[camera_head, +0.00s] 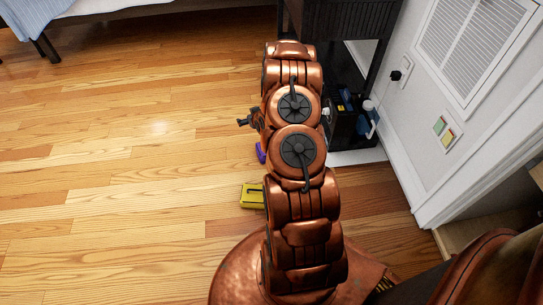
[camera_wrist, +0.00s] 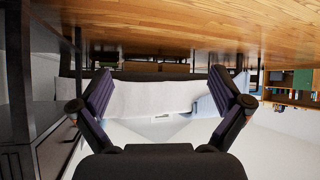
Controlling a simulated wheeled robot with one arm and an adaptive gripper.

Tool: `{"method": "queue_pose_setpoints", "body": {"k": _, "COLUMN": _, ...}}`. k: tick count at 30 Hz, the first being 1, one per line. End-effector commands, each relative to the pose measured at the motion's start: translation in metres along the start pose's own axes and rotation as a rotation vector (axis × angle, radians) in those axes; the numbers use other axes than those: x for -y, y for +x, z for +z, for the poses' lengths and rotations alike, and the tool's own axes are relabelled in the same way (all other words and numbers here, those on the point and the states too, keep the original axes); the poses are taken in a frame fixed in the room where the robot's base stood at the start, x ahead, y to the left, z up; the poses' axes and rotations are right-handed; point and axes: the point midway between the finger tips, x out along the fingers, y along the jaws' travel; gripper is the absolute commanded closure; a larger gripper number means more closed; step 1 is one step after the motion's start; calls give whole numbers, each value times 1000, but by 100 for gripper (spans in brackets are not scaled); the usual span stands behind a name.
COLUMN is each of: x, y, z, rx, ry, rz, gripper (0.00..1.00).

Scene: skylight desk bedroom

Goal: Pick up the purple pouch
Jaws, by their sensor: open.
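The purple pouch (camera_head: 260,153) lies on the wooden floor in the head view. Only a small purple edge shows at the left side of my copper arm; the arm hides the rest. My gripper (camera_wrist: 160,72) is open in the wrist view, its two dark fingers spread wide with nothing between them. In the head view, only a dark bit of the gripper (camera_head: 244,122) pokes out left of the arm, a little beyond the pouch. The pouch is not visible in the wrist view, which looks across the room and appears upside down.
A yellow object (camera_head: 252,196) lies on the floor left of my arm, nearer than the pouch. A dark cabinet (camera_head: 350,25) and a black bin with items (camera_head: 345,118) stand beyond the arm, by the white wall (camera_head: 425,110). The floor to the left is clear.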

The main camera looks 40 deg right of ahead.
Motion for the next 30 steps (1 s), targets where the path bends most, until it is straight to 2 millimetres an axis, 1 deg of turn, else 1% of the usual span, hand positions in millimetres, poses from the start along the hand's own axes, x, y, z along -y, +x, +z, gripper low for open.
{"method": "queue_pose_setpoints", "body": {"k": 1, "x": -8, "y": 16, "z": 27, "rx": -20, "ry": 12, "rz": 8, "gripper": 0}}
{"method": "queue_pose_setpoints", "body": {"k": 6, "x": -30, "y": 45, "z": 84, "rx": -109, "ry": 44, "rz": 36, "gripper": 0}}
{"method": "queue_pose_setpoints", "body": {"k": 8, "x": -38, "y": 53, "z": 104, "rx": -140, "ry": 55, "rz": 47, "gripper": 0}}
{"method": "queue_pose_setpoints", "body": {"k": 9, "x": -42, "y": 58, "z": 118, "rx": -163, "ry": 63, "rz": 54, "gripper": 0}}
{"method": "queue_pose_setpoints", "body": {"k": 11, "x": -49, "y": 64, "z": 137, "rx": -196, "ry": 73, "rz": 67, "gripper": 0}}
{"method": "queue_pose_setpoints", "body": {"k": 12, "x": -53, "y": 68, "z": 150, "rx": -216, "ry": 80, "rz": 74, "gripper": 0}}
{"method": "queue_pose_setpoints", "body": {"k": 16, "x": -63, "y": 75, "z": 186, "rx": -274, "ry": 99, "rz": 96, "gripper": 0}}
{"method": "queue_pose_setpoints", "body": {"k": 18, "x": -66, "y": 76, "z": 199, "rx": -301, "ry": 106, "rz": 106, "gripper": 0}}
{"method": "queue_pose_setpoints", "body": {"k": 22, "x": -70, "y": 76, "z": 216, "rx": -330, "ry": 115, "rz": 118, "gripper": 0}}
{"method": "queue_pose_setpoints", "body": {"k": 26, "x": -72, "y": 79, "z": 220, "rx": -344, "ry": 118, "rz": 122, "gripper": 0}}
{"method": "queue_pose_setpoints", "body": {"k": 30, "x": -75, "y": 91, "z": 216, "rx": -347, "ry": 115, "rz": 124, "gripper": 0}}
